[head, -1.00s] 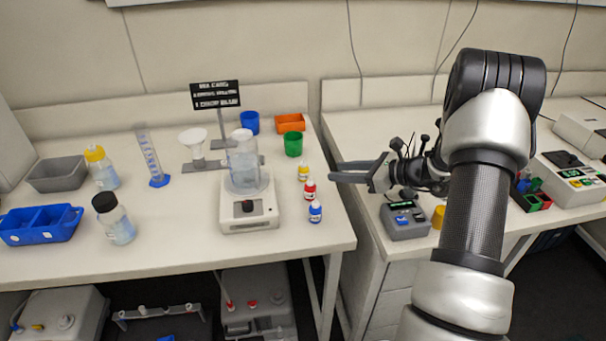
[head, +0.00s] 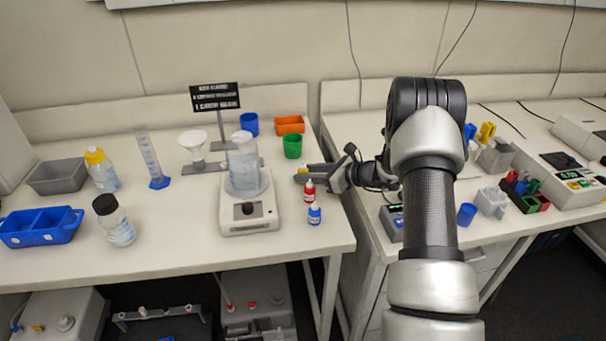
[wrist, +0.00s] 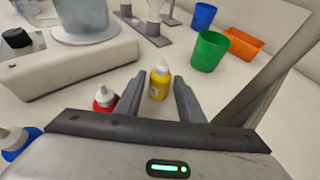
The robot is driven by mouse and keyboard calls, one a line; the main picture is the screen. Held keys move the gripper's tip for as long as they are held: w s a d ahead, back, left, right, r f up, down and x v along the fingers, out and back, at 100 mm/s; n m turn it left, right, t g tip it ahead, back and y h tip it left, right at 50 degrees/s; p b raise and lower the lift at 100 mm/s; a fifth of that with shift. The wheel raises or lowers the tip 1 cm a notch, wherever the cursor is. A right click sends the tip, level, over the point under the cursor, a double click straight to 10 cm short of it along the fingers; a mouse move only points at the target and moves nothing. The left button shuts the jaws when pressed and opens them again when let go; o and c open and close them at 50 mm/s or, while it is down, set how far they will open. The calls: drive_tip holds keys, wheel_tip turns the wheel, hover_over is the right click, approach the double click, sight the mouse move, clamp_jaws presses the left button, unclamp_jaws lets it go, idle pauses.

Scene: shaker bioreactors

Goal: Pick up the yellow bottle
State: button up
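The yellow bottle (wrist: 159,82) is a small dropper bottle with a white cap. It stands upright on the left table in the wrist view, and its body lies between my two fingertips. In the head view it is mostly hidden by my gripper, with a bit of yellow (head: 300,178) showing. My gripper (wrist: 157,88) is open, with one finger on each side of the bottle. I see a gap on the right side; whether the left finger touches the bottle I cannot tell.
A red dropper bottle (wrist: 104,98) stands close beside my left finger, with a blue one (head: 314,214) nearer the table's front. A stirrer with a beaker (head: 249,215) stands left. Green (wrist: 209,51) and blue cups (wrist: 203,16) and an orange tray (wrist: 244,45) stand behind.

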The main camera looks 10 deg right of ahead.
drive_tip(key=c, duration=0.7)
wheel_tip(320, 180, up, 10)
drive_tip(key=s, duration=0.1)
drive_tip(key=shift+s+a+r+m+t+h+p, duration=0.3)
drive_tip(key=shift+s+m+t+h+p, duration=0.5)
drive_tip(key=shift+s, duration=2.25)
drive_tip(key=shift+s+a+r+m+t+h+p, duration=0.15)
drive_tip(key=shift+s+r+m+h+p, duration=0.25)
drive_tip(key=shift+s+p, duration=1.75)
drive_tip(key=shift+s+a+r+m+t+h+p, duration=0.1)
drive_tip(key=shift+s+a+r+m+t+h, duration=0.3)
drive_tip(key=shift+s, duration=3.5)
drive_tip(key=shift+d+f+m, duration=0.1)
drive_tip(key=shift+f+m, duration=0.05)
drive_tip(key=shift+m, duration=0.15)
